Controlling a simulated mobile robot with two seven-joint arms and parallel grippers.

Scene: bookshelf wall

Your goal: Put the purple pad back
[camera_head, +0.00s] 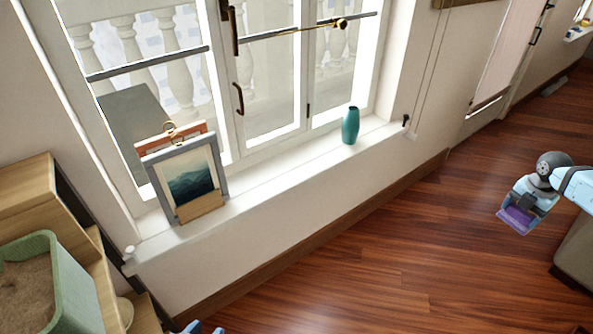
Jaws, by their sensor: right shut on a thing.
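The purple pad (514,220) shows at the right side of the view, held above the wooden floor. My right gripper (521,209) is shut on it, and its arm comes in from the right edge. The fingers hide part of the pad. At the bottom edge, left of the middle, small blue parts of my left arm or gripper (201,328) just enter the view. Most of it is cut off, so its jaws cannot be judged.
A white windowsill (262,188) holds picture frames (187,182) and a teal vase (350,126). A wooden shelf (25,187) with a green box (72,285) stands at the left. A grey-beige block (577,252) is at the right edge. The wooden floor (400,235) between is clear.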

